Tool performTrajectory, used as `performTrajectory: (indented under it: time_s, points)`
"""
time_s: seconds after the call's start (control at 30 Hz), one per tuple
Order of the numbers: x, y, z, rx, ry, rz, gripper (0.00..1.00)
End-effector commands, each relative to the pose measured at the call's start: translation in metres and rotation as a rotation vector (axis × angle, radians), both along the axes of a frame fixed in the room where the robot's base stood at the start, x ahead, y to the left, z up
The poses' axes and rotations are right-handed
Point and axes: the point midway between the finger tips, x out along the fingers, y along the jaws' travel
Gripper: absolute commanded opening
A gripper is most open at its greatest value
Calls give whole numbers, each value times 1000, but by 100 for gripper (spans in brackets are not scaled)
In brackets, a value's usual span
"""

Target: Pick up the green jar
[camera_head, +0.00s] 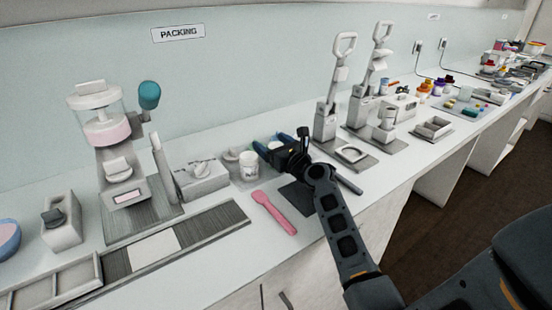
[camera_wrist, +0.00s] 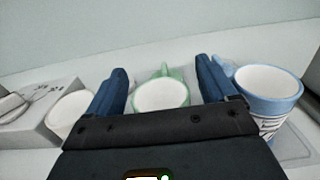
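The green jar (camera_wrist: 163,95) shows in the wrist view as a round vessel with a white inside, a green rim and a green handle at its far side. It stands between the two blue fingers of my gripper (camera_wrist: 160,68), which are spread apart with a visible gap on each side of the jar. The jar's lower part is hidden behind my gripper's dark body. In the head view my gripper (camera_head: 276,143) is low over the counter, and it mostly hides the jar there.
In the wrist view a white cup (camera_wrist: 70,112) stands close on the left and a blue mug (camera_wrist: 268,84) close on the right. In the head view a pink spatula (camera_head: 275,213) lies in front, and a lever press (camera_head: 327,118) stands to the right.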

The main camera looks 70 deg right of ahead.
Motion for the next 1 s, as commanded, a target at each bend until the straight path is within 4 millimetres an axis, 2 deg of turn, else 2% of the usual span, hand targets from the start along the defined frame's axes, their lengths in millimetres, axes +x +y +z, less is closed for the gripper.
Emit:
performTrajectory:
  time_s: [0.07, 0.57, 0.83, 1.0]
  points:
    - [0, 0, 0, 0, 0, 0, 78]
    - [0, 0, 0, 0, 0, 0, 31]
    - [0, 0, 2, -1, -1, 0, 30]
    - [0, 0, 14, -3, -1, 0, 30]
